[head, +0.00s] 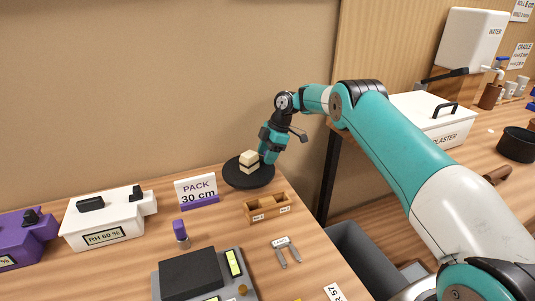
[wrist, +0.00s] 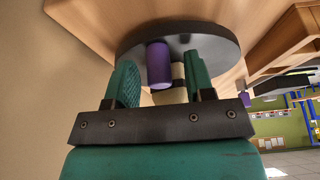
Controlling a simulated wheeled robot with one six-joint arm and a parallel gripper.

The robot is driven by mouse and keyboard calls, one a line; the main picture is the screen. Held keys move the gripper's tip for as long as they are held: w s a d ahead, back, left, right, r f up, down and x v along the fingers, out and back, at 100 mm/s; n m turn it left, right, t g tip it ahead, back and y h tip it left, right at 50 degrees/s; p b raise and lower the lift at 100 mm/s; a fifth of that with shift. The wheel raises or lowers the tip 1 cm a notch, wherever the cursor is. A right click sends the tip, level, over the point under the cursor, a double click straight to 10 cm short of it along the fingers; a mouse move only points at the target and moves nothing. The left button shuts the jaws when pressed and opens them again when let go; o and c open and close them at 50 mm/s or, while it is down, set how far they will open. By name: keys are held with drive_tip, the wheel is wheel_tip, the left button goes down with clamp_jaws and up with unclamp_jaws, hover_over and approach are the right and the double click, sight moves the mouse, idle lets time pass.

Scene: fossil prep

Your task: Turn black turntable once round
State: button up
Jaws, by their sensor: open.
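The black turntable (head: 236,178) lies flat at the back of the wooden bench, with a cream block with a dark band (head: 248,158) on it. My gripper (head: 267,160) is over the turntable's right side, just right of the block. In the wrist view the dark disc (wrist: 215,40) fills the top. A purple upright peg (wrist: 157,66) on it stands between my two open fingers, with a visible gap on each side. The cream block (wrist: 178,92) shows partly behind the peg. In the head view my gripper hides the peg.
A "PACK 30 cm" sign (head: 197,190) stands left of the turntable, and a small wooden tray (head: 268,209) sits in front. The wall is close behind.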

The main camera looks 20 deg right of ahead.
drive_tip(key=p+v, duration=1.2)
drive_tip(key=p, duration=0.1)
